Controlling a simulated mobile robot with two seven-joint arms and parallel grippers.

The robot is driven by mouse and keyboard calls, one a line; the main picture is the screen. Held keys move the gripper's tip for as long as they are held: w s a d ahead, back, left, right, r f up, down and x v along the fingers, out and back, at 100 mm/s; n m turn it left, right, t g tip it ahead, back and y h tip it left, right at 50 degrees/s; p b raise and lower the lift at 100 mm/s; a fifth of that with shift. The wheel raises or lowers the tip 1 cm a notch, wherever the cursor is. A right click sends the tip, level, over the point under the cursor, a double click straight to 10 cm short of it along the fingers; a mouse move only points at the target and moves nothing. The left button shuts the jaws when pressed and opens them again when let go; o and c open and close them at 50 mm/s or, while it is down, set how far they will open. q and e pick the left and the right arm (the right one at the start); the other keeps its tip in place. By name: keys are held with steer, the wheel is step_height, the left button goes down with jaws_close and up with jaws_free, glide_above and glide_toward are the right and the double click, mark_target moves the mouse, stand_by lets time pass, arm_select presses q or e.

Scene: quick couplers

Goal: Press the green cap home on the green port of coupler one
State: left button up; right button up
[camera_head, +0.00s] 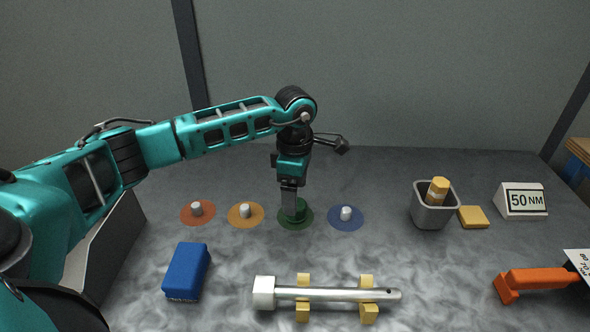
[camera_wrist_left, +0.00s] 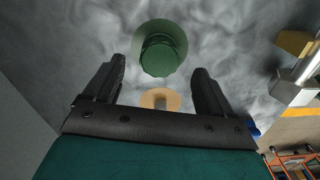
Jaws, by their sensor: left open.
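The green port's round green base (camera_head: 307,224) lies on the table, third in a row of coloured discs. A dark green cap (camera_head: 300,208) is at its middle, partly hidden behind my left gripper (camera_head: 290,212). In the left wrist view the green cap (camera_wrist_left: 159,56) appears over the green base (camera_wrist_left: 175,32), between and beyond the fingertips of my open left gripper (camera_wrist_left: 159,68). I cannot tell how far down the cap sits, or whether a finger touches it. My right gripper is not in view.
Red (camera_head: 198,213), orange (camera_head: 246,216) and blue (camera_head: 345,217) discs bear white stubs. A blue block (camera_head: 187,271), a metal bar (camera_head: 330,294) on yellow rests, and an orange tool (camera_head: 537,281) lie nearer. A grey cup (camera_head: 432,213) and "50 NM" sign (camera_head: 522,202) stand right.

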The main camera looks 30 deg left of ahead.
arm_select(q)
steer(key=shift+f, duration=2.4)
steer(key=c, duration=1.3)
steer(key=shift+o, duration=0.2)
steer(key=shift+r, duration=0.1)
steer(key=shift+r, duration=0.1)
steer(key=shift+r+p, duration=1.35)
steer(key=shift+r, duration=0.55)
